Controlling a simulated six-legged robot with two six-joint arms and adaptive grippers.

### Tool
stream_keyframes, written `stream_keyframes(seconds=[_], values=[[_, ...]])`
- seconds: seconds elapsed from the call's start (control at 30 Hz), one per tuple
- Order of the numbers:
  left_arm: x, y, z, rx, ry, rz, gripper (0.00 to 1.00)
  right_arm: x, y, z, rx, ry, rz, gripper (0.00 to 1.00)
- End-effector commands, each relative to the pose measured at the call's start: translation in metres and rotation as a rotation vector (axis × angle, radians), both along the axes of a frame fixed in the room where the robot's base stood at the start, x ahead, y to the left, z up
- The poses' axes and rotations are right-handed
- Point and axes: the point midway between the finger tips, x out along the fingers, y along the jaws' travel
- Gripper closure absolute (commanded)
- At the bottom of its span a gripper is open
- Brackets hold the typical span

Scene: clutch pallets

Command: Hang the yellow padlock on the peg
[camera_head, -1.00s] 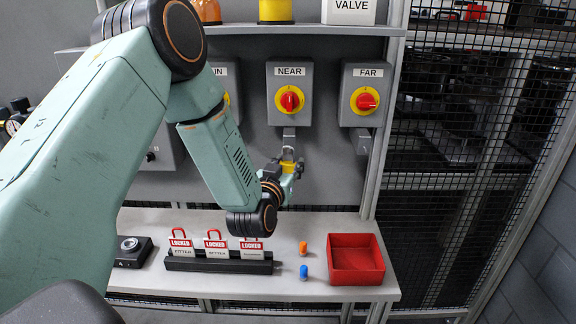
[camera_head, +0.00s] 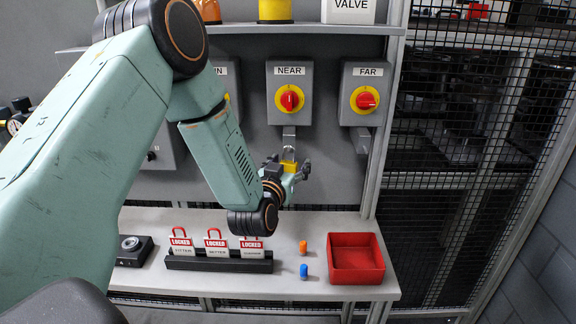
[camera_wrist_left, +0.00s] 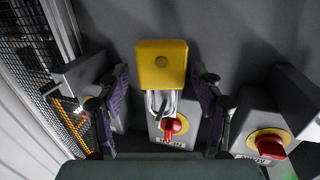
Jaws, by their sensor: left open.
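The yellow padlock (camera_head: 289,167) is below the NEAR switch box (camera_head: 289,92), at the grey metal tab (camera_head: 289,133) under that box. In the left wrist view the padlock (camera_wrist_left: 161,62) shows its yellow body and a metal shackle reaching toward the switch box. My left gripper (camera_head: 288,164) is open, with one finger on each side of the padlock and a gap visible at both sides. The peg itself is not clearly visible, and I cannot tell exactly how the shackle sits on it. My right gripper is not in view.
The FAR switch box (camera_head: 367,94) is to the right. On the bench below are a black rack (camera_head: 219,265) with red LOCKED tags, an orange peg-like piece (camera_head: 303,247), a blue one (camera_head: 304,271) and a red tray (camera_head: 356,259). A mesh fence (camera_head: 455,150) stands at right.

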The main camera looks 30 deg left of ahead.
Motion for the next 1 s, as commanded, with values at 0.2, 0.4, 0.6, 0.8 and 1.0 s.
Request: stream_keyframes(seconds=[0.2, 0.4, 0.6, 0.8, 1.0], values=[[-0.018, -0.005, 0.001, -0.002, 0.000, 0.000, 0.34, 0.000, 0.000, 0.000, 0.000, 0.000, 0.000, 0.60], [-0.055, -0.016, 0.002, -0.003, 0.002, 0.000, 0.34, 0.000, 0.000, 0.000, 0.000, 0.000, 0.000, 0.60], [-0.090, -0.027, 0.004, -0.002, 0.002, 0.000, 0.34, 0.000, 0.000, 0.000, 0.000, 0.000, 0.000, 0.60], [-0.111, -0.032, 0.006, 0.000, 0.000, 0.001, 0.34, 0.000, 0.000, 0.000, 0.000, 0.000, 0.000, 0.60], [-0.116, -0.034, 0.007, 0.001, -0.001, 0.001, 0.34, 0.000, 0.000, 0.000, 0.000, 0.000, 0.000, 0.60]])
